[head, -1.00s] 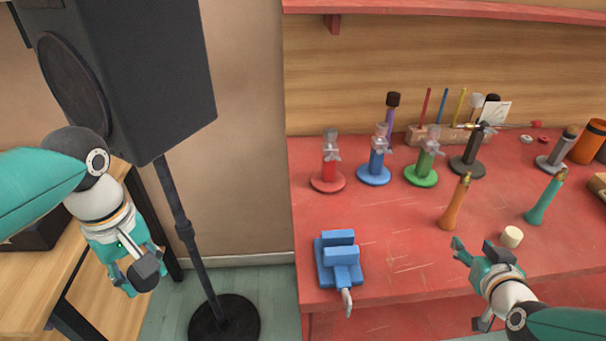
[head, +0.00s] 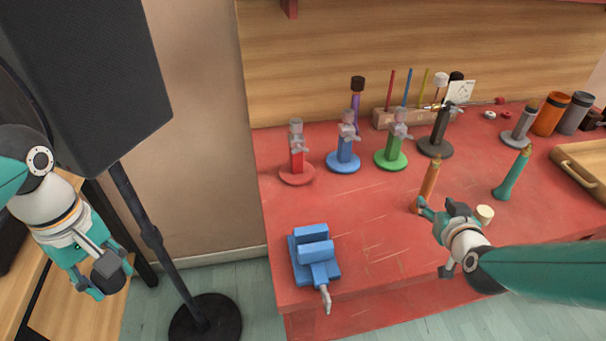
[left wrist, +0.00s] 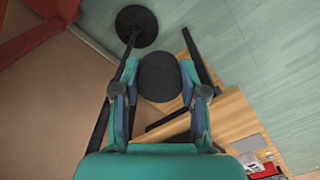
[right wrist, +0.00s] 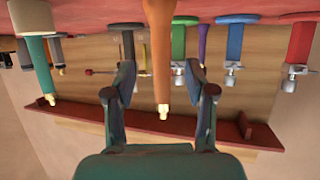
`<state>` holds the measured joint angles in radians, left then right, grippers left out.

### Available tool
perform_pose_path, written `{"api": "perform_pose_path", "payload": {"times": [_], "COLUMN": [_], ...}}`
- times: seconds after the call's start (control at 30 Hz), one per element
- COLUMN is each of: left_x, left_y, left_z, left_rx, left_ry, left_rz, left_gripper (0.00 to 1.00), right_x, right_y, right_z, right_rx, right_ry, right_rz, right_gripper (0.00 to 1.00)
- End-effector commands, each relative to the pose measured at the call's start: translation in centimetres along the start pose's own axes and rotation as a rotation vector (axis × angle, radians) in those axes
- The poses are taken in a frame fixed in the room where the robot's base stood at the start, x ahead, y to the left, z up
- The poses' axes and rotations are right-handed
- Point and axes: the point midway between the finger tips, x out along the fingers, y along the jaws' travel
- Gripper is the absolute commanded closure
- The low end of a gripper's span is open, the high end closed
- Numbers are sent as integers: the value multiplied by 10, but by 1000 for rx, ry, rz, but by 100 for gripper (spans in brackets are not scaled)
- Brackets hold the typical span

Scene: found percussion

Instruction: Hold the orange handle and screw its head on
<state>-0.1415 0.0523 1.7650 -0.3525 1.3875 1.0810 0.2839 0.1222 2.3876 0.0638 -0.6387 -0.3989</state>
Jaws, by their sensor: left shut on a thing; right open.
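The orange handle (head: 429,183) stands upright on the red bench, its brass threaded tip up. My right gripper (head: 438,206) is open at the handle's lower front. In the right wrist view, upside down, the orange handle (right wrist: 160,50) shows between the spread fingers; I cannot tell whether they touch it. My left gripper (head: 108,277) is shut on a dark grey cylindrical head (head: 108,267), held out in front of the speaker stand, away from the bench. The dark head also shows between the fingers in the left wrist view (left wrist: 160,78).
A cream cylinder (head: 485,213) and a teal handle (head: 513,174) stand right of the orange handle. A blue vise (head: 314,257) sits at the bench's front left. Clamp stands line the back. The speaker (head: 90,70) rises beside my left arm. Bench between vise and handle is clear.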

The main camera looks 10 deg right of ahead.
Motion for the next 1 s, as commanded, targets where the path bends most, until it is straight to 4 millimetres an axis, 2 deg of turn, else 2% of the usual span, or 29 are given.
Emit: {"api": "perform_pose_path", "payload": {"times": [0.1, 0.2, 0.63, 1.0], "left_x": [-3, -4, -5, -16], "left_y": [0, 0, 0, 0], "left_z": [0, 0, 0, 0], "left_rx": [0, 1, 1, 1], "left_ry": [0, 0, 0, 0], "left_rz": [0, 0, 0, 0], "left_gripper": [84, 84, 84, 84], "right_x": [16, 24, 30, 74], "right_y": [0, 0, 0, -1], "right_z": [0, 0, -1, -4], "right_rx": [0, 0, 0, 0], "right_ry": [-2, -1, -1, 0], "right_rz": [0, 1, 0, 0], "right_gripper": [45, 45, 45, 45]}}
